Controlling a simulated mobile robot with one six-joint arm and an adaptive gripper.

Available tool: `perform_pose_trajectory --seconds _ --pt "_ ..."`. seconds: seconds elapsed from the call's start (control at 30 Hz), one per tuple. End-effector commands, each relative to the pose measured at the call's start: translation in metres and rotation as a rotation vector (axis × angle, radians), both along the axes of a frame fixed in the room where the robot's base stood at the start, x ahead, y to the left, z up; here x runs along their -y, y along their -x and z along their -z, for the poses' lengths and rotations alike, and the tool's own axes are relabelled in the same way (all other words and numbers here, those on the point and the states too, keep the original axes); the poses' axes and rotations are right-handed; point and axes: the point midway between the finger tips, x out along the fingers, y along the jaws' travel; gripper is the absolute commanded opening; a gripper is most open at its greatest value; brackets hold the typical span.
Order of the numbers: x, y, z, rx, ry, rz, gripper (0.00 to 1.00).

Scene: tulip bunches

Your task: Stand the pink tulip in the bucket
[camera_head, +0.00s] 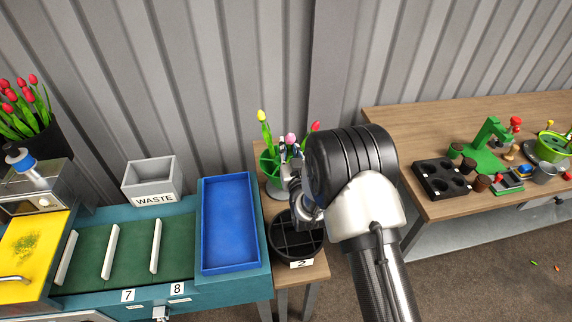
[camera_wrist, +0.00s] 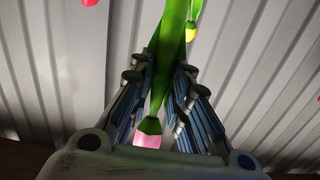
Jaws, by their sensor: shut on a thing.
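The pink tulip (camera_head: 290,138) shows its head above my gripper (camera_head: 291,165), beside yellow (camera_head: 262,116) and red (camera_head: 315,126) tulips. In the wrist view my gripper (camera_wrist: 165,70) is shut on its green stem and leaves, with the pink head (camera_wrist: 147,134) near the palm. A round black bucket (camera_head: 274,241) with inner dividers and a number label stands in front, on the small wooden stand. A green holder (camera_head: 266,164) stands behind it, by the yellow tulip. My arm and gripper hide part of both. The tulip's lower stem end is hidden in the head view.
A blue tray (camera_head: 247,224) and a WASTE box (camera_head: 152,181) are on the teal bench at left. A dark bucket (camera_head: 38,149) of red tulips is far left. A wooden table (camera_head: 398,119) with a black holed tray (camera_head: 440,181) is at right. A corrugated wall is close behind.

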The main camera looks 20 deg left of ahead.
Motion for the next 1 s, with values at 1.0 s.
perform_pose_trajectory --seconds 1.0 --pt "0.005 0.007 -0.059 -0.001 0.001 0.0 0.04"
